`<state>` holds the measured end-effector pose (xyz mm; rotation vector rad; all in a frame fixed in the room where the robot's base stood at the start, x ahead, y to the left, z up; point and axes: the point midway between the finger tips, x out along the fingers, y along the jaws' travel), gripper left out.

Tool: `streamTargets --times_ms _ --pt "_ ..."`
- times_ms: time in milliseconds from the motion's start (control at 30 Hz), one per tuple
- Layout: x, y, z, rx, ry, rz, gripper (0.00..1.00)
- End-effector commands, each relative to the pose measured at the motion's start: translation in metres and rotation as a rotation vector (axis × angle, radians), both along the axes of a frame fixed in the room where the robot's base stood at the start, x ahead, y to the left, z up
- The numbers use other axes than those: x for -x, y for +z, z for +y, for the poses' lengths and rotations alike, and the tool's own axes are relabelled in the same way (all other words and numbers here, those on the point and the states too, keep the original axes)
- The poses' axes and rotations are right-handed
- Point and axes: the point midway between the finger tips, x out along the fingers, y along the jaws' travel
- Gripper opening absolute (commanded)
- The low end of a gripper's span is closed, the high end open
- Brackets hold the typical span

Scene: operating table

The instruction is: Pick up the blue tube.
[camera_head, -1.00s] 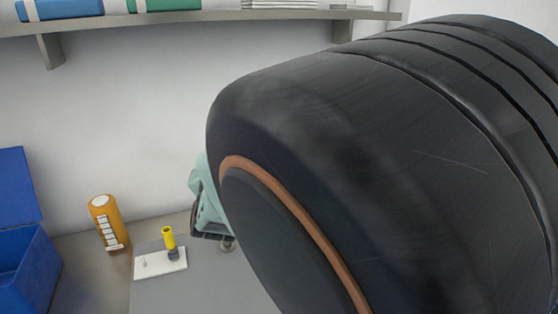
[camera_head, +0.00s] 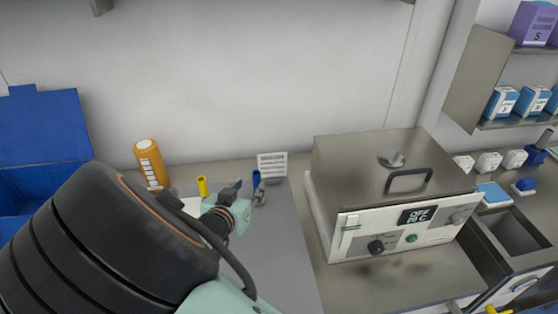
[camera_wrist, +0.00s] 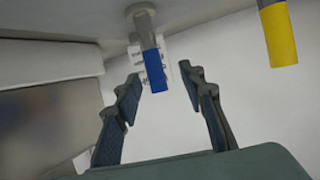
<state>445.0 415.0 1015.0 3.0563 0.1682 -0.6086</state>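The blue tube (camera_head: 256,178) stands upright at the back of the grey work surface, right of my gripper in the head view. In the wrist view the blue tube (camera_wrist: 155,72) shows between the two fingertips, with its grey holder (camera_wrist: 142,18) at the top of the picture. My gripper (camera_wrist: 160,75) is open, with a gap on both sides of the tube. I cannot tell whether the tube is fully between the fingers or just beyond them. In the head view my arm hides part of the surface around my gripper (camera_head: 240,190).
A yellow tube (camera_head: 202,187) stands to the left, also at upper right in the wrist view (camera_wrist: 278,35). An orange bottle (camera_head: 151,164) and blue bin (camera_head: 45,135) are farther left. A white label card (camera_head: 272,165) stands behind. A steel water bath (camera_head: 390,170) is at right.

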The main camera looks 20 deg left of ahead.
Motion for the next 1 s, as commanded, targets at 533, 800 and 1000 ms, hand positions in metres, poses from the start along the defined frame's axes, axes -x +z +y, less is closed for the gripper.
streamTargets --times_ms 533,800,1000 --pt "-0.052 -0.017 -0.002 0.002 0.002 0.001 0.37" --pt "-0.052 -0.017 -0.002 0.001 0.001 0.001 0.27" --pt "-0.052 -0.017 -0.002 0.001 0.001 0.000 0.05"
